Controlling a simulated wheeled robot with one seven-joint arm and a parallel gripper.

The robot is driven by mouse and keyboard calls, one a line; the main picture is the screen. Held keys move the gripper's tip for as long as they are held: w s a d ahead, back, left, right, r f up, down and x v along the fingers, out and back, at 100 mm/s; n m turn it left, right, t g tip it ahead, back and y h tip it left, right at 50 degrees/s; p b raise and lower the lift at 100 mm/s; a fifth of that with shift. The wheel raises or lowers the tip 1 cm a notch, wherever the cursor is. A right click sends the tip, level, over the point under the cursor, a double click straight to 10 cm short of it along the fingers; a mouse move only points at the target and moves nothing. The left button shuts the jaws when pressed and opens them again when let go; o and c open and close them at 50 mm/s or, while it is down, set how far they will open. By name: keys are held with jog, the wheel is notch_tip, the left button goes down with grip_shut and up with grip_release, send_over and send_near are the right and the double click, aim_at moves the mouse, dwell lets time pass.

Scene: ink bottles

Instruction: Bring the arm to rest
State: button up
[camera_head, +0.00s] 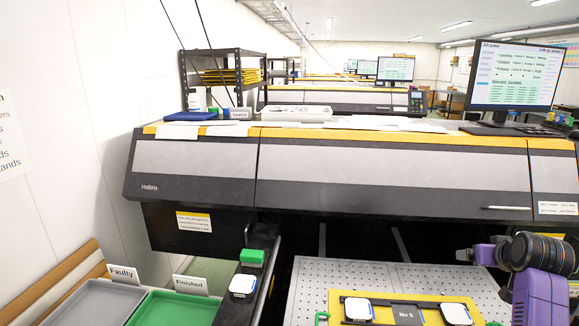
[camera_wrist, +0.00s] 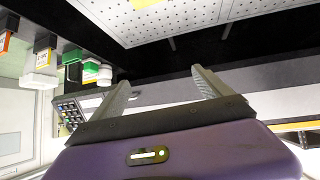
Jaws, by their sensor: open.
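My arm shows at the right edge of the head view, in purple and black, with part of it cut off by the frame. My gripper (camera_wrist: 162,82) shows in the wrist view; its two grey fingers stand well apart with nothing between them. It touches nothing that I can see. In the head view, a green-topped item (camera_head: 252,258) and a white-topped item (camera_head: 243,285) sit on a dark ledge. Two white-topped items (camera_head: 358,308) (camera_head: 456,314) sit on a yellow plate marked "No 5" (camera_head: 404,311).
A large printer (camera_head: 390,175) spans the view behind a perforated metal bed (camera_head: 340,275). A grey "Faulty" tray (camera_head: 98,303) and a green "Finished" tray (camera_head: 178,308) stand at lower left. A monitor (camera_head: 515,76) stands at upper right. The bed's far part is clear.

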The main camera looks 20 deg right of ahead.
jog(key=s+a+f+n+t+h, duration=0.1)
jog(key=s+a+f+t, duration=0.2)
jog(key=a, duration=1.1)
jog(key=s+a+f+n+t, duration=0.25)
jog(key=a+t, duration=0.25)
jog(key=a, duration=0.8)
jog(key=s+a+f+n+y+b, duration=0.1)
jog(key=s+a+n+y, duration=0.3)
jog(key=s+a, duration=1.9)
jog(key=s+y, duration=0.2)
jog(key=y, duration=0.2)
jog(key=shift+s+a+f+g, duration=0.15)
jog(key=shift+a+g, duration=0.1)
jog(key=shift+g, duration=0.15)
